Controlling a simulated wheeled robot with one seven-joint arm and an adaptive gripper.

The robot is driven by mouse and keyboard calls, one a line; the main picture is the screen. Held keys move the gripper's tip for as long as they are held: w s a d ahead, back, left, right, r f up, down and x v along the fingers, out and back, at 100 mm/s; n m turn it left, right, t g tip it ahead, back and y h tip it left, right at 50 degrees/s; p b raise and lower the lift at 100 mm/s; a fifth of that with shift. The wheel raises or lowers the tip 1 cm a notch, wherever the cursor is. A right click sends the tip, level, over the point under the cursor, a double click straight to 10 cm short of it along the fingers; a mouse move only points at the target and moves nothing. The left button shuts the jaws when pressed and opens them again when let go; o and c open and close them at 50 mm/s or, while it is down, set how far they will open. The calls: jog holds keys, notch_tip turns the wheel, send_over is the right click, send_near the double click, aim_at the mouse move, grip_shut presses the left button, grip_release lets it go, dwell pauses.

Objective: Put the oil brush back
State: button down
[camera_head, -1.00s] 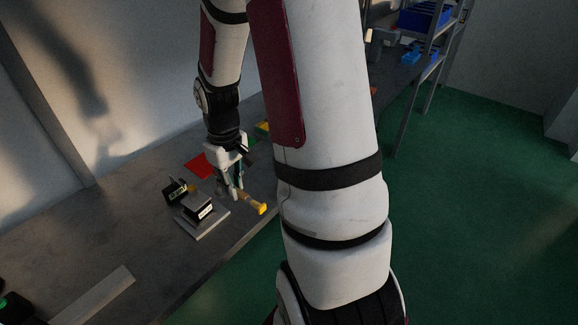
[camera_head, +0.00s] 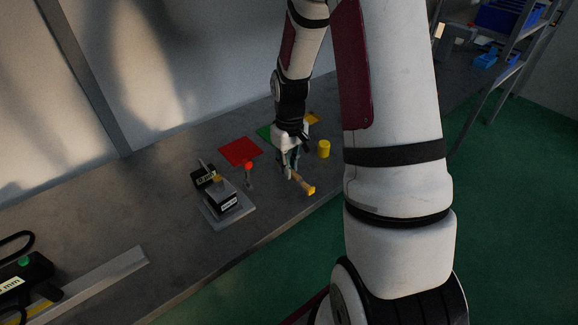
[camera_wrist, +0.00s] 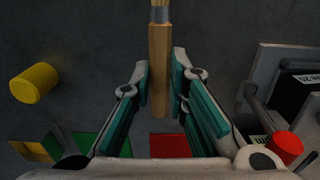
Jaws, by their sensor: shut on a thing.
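My gripper (camera_head: 291,170) is shut on the oil brush (camera_head: 306,187), holding it at the bench's front side. In the wrist view, the brush's wooden handle (camera_wrist: 159,60) lies between the green-padded fingers (camera_wrist: 161,88). A metal band shows at the top edge of that view, and the bristle end is cut off there. In the head view, the brush's yellowish end points down and right. I cannot tell whether it touches the bench.
The press (camera_head: 226,203), with a red-knobbed lever (camera_head: 249,167), stands left of my gripper. A metal bar (camera_head: 100,283) lies at the bench's left. Bare bench separates gripper and press.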

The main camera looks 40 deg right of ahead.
jog(key=w, duration=0.1)
jog(key=w+d, duration=0.1)
jog(key=shift+w+d+f, duration=0.2)
jog(key=shift+w+d, duration=0.1)
jog(key=shift+w, duration=0.1)
jog(key=shift+f+p, duration=0.4)
jog(key=shift+f, duration=1.3)
jog(key=shift+f, duration=0.2)
jog(key=c, duration=1.6)
grip_release()
jog(key=shift+o, duration=0.2)
jog(key=shift+r, duration=0.1)
